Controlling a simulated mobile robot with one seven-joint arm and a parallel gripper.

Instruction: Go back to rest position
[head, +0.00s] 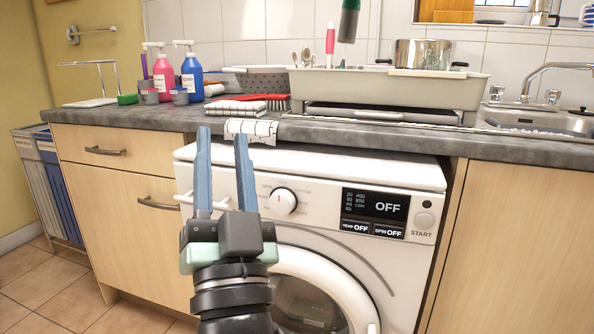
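My gripper (223,172) is in the head view, left of centre, in front of the washing machine. Its two blue fingers point up and stand apart, with nothing between them except the view of the machine behind. The fingertips are at about the height of the counter's front edge in the picture. My arm comes up from the bottom edge of the view.
A washing machine (322,210) stands under the grey counter (150,117). A checked cloth (262,130) hangs over the counter edge behind the fingertips. Soap bottles (191,78), a dish rack (385,88) with a pot (423,54), and a sink (550,121) are above.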

